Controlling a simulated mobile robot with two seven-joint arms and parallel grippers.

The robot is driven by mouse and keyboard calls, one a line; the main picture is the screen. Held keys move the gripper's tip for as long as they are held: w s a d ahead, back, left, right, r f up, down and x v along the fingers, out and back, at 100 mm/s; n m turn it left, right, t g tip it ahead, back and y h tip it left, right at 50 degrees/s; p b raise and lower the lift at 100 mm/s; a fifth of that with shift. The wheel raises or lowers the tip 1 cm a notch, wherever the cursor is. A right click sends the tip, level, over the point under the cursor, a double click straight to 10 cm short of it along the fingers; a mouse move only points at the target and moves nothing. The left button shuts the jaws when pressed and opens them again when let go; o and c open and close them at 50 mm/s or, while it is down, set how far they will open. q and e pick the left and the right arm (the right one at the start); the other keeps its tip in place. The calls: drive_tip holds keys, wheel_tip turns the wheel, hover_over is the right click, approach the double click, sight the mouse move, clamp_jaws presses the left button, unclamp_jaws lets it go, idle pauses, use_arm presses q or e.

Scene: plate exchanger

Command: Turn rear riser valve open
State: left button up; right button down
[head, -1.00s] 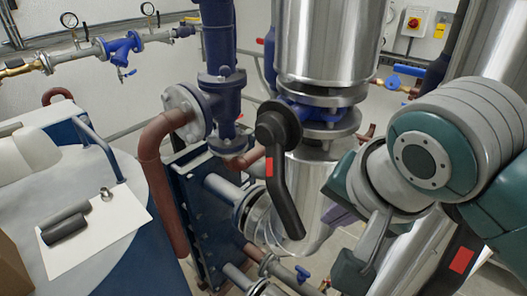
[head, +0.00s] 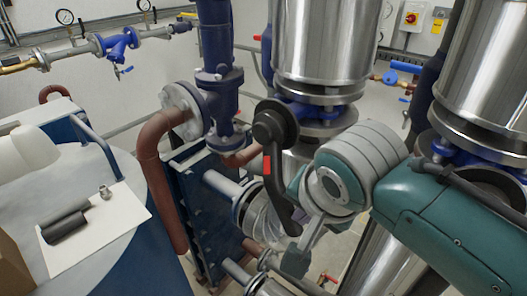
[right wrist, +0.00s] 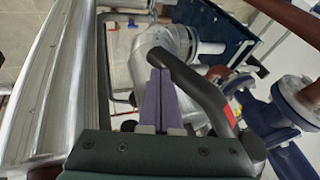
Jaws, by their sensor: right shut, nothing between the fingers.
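The rear riser valve's black lever (head: 275,165), with a red mark, hangs down from its round hub beside the steel riser in the head view. In the right wrist view the lever (right wrist: 200,88) bends along the right of the fingers. My right gripper (right wrist: 160,75) is shut and empty, its purple fingers pointing along the lever's left side. They look close to it, but I cannot tell whether they touch. In the head view my right gripper's body (head: 296,260) is near the lever's lower end, and its fingertips are hard to make out. My left gripper is not in view.
A steel riser (head: 315,45) stands behind the lever, and a larger steel riser (head: 485,70) stands at the right. A blue plate exchanger (head: 195,200) and a brown pipe (head: 158,190) are left of the lever. A steel surface (right wrist: 62,85) runs close along the fingers' left in the wrist view.

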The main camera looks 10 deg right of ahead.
sight(278, 219)
drive_tip(key=shift+f, duration=0.1)
drive_tip(key=w+a+f+t+y+b, duration=0.1)
drive_tip(key=b, duration=0.1)
drive_tip(key=w+a+f+t+b, duration=0.1)
drive_tip(key=b, duration=0.2)
drive_tip(key=w+f+m+t+y+b, duration=0.1)
drive_tip(key=f+t+b, duration=0.1)
drive_tip(key=shift+w+a+f+y+b, duration=0.1)
drive_tip(key=shift+w+a+y+b, duration=0.2)
drive_tip(key=shift+a+b, duration=0.1)
drive_tip(key=shift+w+a+t+y+b, duration=0.3)
drive_tip(key=shift+w+a+t+b, duration=0.25)
drive_tip(key=shift+b, duration=0.35)
